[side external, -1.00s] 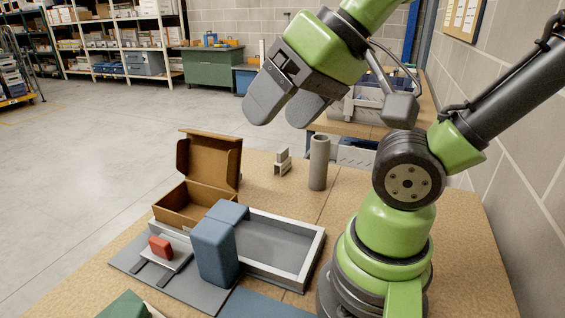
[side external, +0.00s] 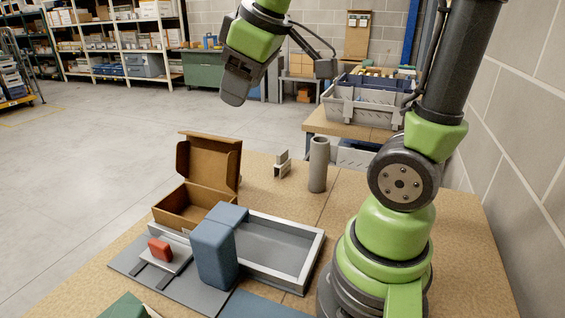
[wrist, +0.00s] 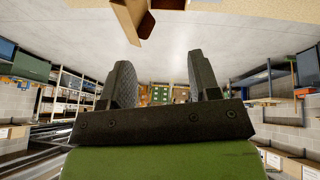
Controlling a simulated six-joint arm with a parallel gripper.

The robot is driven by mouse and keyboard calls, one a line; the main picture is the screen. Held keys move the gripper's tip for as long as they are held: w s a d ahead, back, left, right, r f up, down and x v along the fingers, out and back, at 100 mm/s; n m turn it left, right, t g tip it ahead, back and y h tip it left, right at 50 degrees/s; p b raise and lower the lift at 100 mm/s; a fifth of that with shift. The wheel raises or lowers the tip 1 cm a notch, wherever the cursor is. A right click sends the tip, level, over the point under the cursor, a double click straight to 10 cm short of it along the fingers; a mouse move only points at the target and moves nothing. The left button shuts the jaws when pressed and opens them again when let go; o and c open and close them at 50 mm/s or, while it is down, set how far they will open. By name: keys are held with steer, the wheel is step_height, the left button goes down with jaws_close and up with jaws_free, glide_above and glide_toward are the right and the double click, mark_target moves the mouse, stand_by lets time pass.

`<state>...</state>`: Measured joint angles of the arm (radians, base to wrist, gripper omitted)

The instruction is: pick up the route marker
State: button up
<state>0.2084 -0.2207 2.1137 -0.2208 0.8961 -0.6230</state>
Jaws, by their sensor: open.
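No object is plainly labelled as the route marker. A small red block (side external: 160,248) sits on a light grey stand (side external: 172,262) at the left of the table, and could be it, but I cannot tell. A tall blue block (side external: 214,252) stands to its right. My gripper (side external: 235,97) is high above and beyond the far side of the table, empty and apart from all the objects. In the wrist view its two dark fingers (wrist: 162,80) are spread with a gap between them. The red block does not show in the wrist view.
An open cardboard box (side external: 190,204) stands behind the red block. A grey tray (side external: 310,262) lies right of the blue block. A green piece (side external: 124,307) is at the bottom edge.

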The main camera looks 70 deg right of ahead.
steer(key=w+d+f+n+g+h, duration=0.1)
steer(key=w+d+f+n, duration=0.3)
steer(key=d, duration=0.3)
steer(key=n+g+h, duration=0.2)
steer(key=n+g, duration=0.2)
steer(key=n, duration=0.5)
glide_toward(281, 153)
steer(key=shift+n+g, duration=0.5)
steer(key=shift+n, duration=0.4)
steer(key=x, duration=0.4)
steer(key=w+x, duration=0.1)
steer(key=x, duration=0.1)
steer(key=shift+d+f, duration=0.2)
steer(key=shift+d, duration=0.05)
steer(key=shift+x, duration=3)
steer(key=shift+a, duration=0.1)
steer(key=c, duration=1)
